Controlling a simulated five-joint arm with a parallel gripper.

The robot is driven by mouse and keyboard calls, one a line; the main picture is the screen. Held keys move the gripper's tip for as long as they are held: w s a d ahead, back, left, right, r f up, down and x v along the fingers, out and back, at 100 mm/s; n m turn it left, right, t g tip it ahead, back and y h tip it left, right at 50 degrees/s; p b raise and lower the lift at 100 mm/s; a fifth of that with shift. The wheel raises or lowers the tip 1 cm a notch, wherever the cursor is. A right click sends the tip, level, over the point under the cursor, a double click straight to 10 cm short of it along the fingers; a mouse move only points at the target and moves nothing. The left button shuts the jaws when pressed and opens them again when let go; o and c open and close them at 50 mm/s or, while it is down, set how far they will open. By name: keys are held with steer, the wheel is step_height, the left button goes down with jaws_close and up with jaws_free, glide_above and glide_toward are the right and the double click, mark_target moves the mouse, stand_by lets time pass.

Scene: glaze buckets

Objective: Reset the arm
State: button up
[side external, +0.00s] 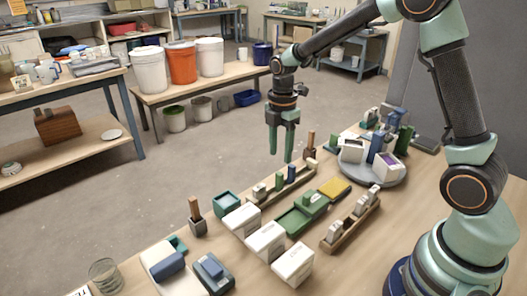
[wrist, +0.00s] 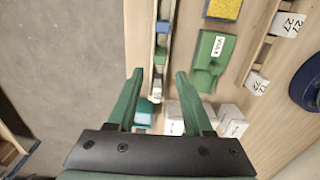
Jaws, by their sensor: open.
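My gripper (side external: 281,157) hangs from the arm with its green fingers pointing down, above the far edge of the workbench. In the wrist view the two fingers (wrist: 157,75) stand apart with nothing held between them.
White boxes (side external: 265,241), a teal box (side external: 226,203), a second wooden rack (side external: 341,238), a yellow pad (side external: 334,188) and a round grey turntable (side external: 385,178) crowd the workbench. A glass (side external: 104,274) stands at front left. Buckets (side external: 182,63) stand on a bench behind. Air around the gripper is clear.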

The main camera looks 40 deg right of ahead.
steer(key=s+a+r+m+t, duration=0.2)
steer(key=s+r+m+t, duration=0.3)
steer(key=s+r+m, duration=0.8)
steer(key=s+m, duration=0.2)
steer(key=m, duration=0.3)
steer(key=shift+t, duration=0.3)
